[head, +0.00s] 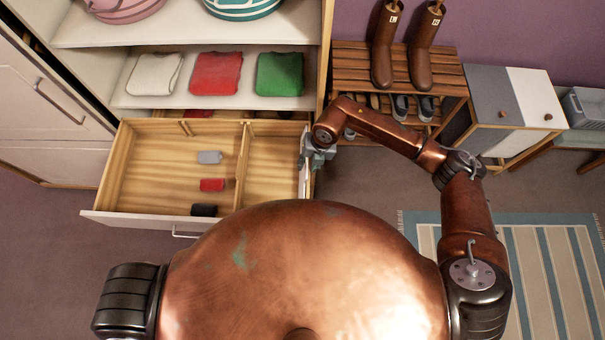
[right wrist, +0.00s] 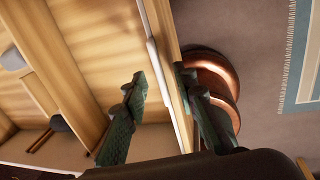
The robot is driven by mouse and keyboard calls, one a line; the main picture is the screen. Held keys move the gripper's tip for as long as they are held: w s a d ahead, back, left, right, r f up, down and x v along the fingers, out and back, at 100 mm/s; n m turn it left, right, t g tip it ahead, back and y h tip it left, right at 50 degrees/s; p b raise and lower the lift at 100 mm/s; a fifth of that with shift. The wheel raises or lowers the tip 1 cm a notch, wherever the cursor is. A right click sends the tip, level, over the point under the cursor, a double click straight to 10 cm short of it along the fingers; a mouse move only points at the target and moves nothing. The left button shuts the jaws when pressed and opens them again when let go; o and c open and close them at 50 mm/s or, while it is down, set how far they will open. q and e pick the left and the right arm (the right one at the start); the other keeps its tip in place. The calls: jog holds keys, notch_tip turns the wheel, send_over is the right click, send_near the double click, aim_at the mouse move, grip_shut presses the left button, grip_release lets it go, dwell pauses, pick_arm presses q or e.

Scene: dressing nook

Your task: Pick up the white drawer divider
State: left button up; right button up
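The white drawer divider (head: 303,172) is a thin white strip along the inside of the right wall of the open wooden drawer (head: 170,212). In the right wrist view the divider (right wrist: 155,68) stands on edge close beside the wooden drawer wall; I cannot tell if they touch. My right gripper (head: 315,156) is at that wall. In the right wrist view its fingers (right wrist: 160,78) are apart, one over the drawer's inside and one outside the wall, with divider and wall between them. It is not closed on either. My left gripper is out of view.
A grey roll (head: 209,157), a red roll (head: 212,185) and a black roll (head: 204,210) lie in the drawer, left of a wooden partition (head: 241,165). Folded shirts lie on the shelf above. A shoe rack (head: 355,58) with boots stands right of the drawer.

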jog(key=shift+c, duration=0.4)
grip_shut()
dwell(0.4)
